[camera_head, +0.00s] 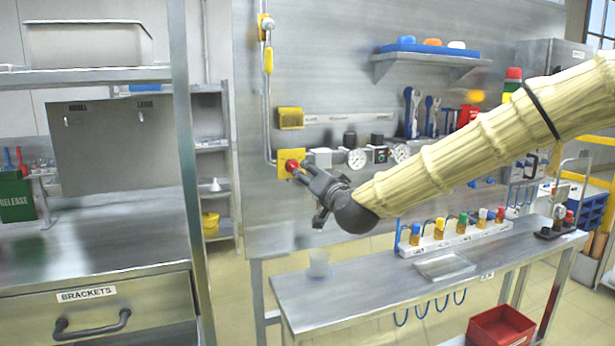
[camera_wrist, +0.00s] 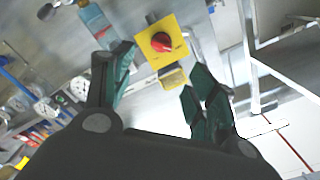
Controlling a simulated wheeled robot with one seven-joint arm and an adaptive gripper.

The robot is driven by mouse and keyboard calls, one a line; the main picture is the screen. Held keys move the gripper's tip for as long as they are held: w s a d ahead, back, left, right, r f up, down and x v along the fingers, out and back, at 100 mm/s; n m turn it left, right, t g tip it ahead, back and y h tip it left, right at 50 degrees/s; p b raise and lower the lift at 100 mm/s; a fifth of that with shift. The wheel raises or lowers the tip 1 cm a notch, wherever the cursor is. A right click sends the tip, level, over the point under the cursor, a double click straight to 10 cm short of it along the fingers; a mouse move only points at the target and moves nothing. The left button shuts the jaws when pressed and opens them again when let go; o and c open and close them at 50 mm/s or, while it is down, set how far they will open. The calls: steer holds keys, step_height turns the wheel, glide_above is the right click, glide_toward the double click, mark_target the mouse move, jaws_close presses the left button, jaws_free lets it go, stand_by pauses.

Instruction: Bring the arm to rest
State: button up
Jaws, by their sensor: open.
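My arm, in a pale yellow sleeve, reaches in from the right in the head view. My gripper (camera_head: 297,170) is at its end, close to a red knob (camera_head: 291,165) on a yellow plate (camera_head: 284,153) on the metal panel. In the wrist view my gripper (camera_wrist: 158,75) is open, its two dark green fingers spread apart. The red knob (camera_wrist: 161,42) and yellow plate (camera_wrist: 171,55) show beyond and between the fingertips. Nothing is held. I cannot tell whether a finger touches the knob.
A pipe (camera_head: 266,90) runs down the panel to the knob. Gauges (camera_head: 357,158) sit right of it. Below stands a metal bench (camera_head: 340,293) with a rack of vials (camera_head: 455,238) and a clear cup (camera_head: 318,264). A drawer cabinet (camera_head: 105,310) stands left. A shelf (camera_head: 430,58) hangs above.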

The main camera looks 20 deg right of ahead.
steer(key=shift+s, duration=0.35)
steer(key=s+a+f+n+g, duration=0.1)
steer(key=a+f+g, duration=0.1)
steer(key=f, duration=1)
steer(key=s+a+f+n+g, duration=0.1)
steer(key=s+a+f+g, duration=0.1)
steer(key=f, duration=1)
steer(key=s+a+f+n+g, duration=0.1)
steer(key=s+f+g, duration=0.1)
steer(key=s+f, duration=0.35)
steer(key=s+f+n+g, duration=0.1)
steer(key=s+f, duration=0.1)
steer(key=f, duration=0.7)
steer(key=s+a+f+g, duration=0.1)
steer(key=s+f+g, duration=0.15)
steer(key=f, duration=0.45)
steer(key=s+f+n+g, duration=0.2)
steer(key=s+f+g, duration=0.2)
steer(key=s+f, duration=1.25)
steer(key=s+f+n+g, duration=0.1)
steer(key=s+f+g, duration=0.1)
steer(key=s, duration=0.8)
steer(key=s+f+n+g, duration=0.1)
steer(key=s+f, duration=0.3)
steer(key=s, duration=0.7)
steer(key=shift+s+d+f+g+h, duration=0.3)
steer(key=shift+d+g, duration=0.15)
steer(key=shift+g, duration=0.3)
